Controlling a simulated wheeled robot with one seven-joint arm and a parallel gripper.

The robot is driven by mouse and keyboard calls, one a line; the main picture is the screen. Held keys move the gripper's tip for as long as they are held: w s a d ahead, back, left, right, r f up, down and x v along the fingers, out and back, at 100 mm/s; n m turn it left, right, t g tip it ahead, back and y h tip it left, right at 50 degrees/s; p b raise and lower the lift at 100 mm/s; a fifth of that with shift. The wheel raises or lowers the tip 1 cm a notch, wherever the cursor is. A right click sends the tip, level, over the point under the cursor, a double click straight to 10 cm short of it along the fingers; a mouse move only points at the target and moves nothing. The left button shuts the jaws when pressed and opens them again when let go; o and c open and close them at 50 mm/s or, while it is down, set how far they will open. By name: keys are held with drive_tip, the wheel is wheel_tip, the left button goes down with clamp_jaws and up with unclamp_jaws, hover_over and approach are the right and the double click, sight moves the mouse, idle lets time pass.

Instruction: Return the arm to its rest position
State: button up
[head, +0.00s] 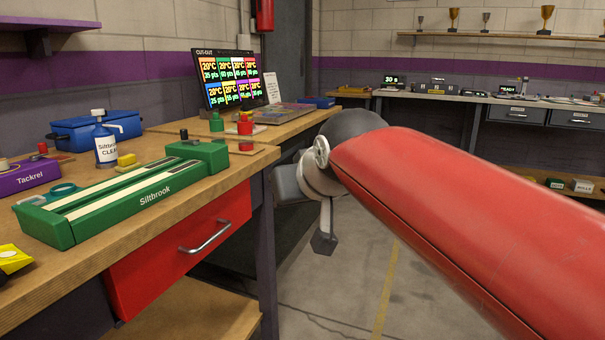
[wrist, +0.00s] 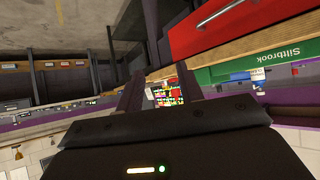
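My red arm (head: 450,220) reaches in from the lower right of the head view to a dark, rounded joint. My gripper (head: 323,242) hangs below that joint, just right of the workbench and over the floor. In the wrist view, the two dark fingers of my gripper (wrist: 159,86) stand apart with nothing between them; the lit screen shows far behind the gap. The gripper is open and empty, and touches nothing that I can see.
The wooden workbench (head: 262,160) at left has a red drawer (head: 180,255) with its handle facing the floor. On it are a green Siltbrook track (head: 130,195), a cleaner bottle (head: 106,145), a blue box (head: 90,128) and the screen (head: 232,78). Floor (head: 350,285) beside it is clear.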

drive_tip(key=s+d+f+m+g+h+p, duration=0.1)
drive_tip(key=s+d+f+m+g+h, duration=0.2)
drive_tip(key=s+d+f, duration=1.3)
drive_tip(key=s+f+m+g, duration=0.1)
drive_tip(key=s+f, duration=0.2)
drive_tip(key=f, duration=0.1)
drive_tip(key=shift+h+p, duration=0.35)
drive_tip(key=shift+h, duration=0.05)
drive_tip(key=shift+s+d+r, duration=0.1)
drive_tip(key=shift+c, duration=0.5)
